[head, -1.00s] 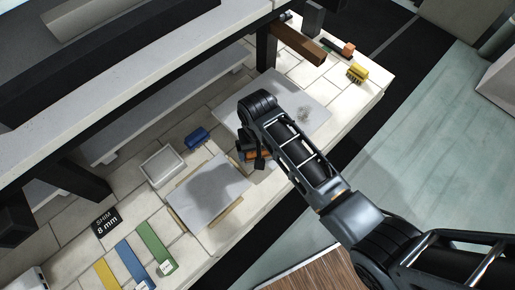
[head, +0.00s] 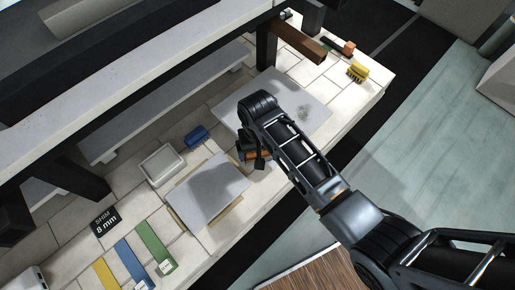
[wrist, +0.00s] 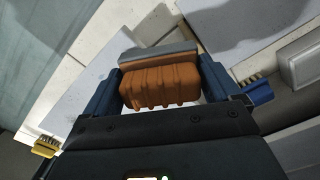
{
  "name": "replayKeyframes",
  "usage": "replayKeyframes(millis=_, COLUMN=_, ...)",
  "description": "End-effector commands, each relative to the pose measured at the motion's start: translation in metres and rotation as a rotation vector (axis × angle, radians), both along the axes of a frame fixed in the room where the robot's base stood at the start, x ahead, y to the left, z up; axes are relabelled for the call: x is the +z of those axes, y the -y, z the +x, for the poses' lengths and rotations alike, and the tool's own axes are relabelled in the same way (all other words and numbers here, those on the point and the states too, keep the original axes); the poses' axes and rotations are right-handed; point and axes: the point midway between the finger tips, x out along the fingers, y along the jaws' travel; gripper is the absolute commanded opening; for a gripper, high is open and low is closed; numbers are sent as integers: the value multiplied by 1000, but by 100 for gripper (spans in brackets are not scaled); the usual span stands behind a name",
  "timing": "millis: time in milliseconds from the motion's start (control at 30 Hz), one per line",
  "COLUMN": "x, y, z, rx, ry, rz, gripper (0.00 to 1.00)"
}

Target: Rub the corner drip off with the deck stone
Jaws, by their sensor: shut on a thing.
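My gripper (wrist: 160,88) is shut on the deck stone (wrist: 160,72), a grey slab with a ribbed orange-brown grip between the two blue fingers. In the head view my gripper (head: 254,156) hangs at the upper right corner of the near grey kiln shelf (head: 208,190), which lies on pale battens. A bit of the orange grip shows there below my wrist. The near shelf also shows beyond the stone in the wrist view (wrist: 222,25). The corner drip cannot be made out; my gripper and the stone cover that corner. I cannot tell whether the stone touches the shelf.
A second grey plate (head: 290,95) with a dark smudge lies beyond my arm. A white tray (head: 162,165) and a blue brush (head: 196,138) sit left of my gripper. A yellow brush (head: 357,72) stands at the far right.

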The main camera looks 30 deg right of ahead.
Motion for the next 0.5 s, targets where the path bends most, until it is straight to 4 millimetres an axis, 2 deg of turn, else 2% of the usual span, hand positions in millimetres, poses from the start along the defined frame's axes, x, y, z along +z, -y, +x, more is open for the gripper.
replayKeyframes(millis=500, x=-5, y=0, z=0, rx=0, ry=1, rz=0, gripper=62)
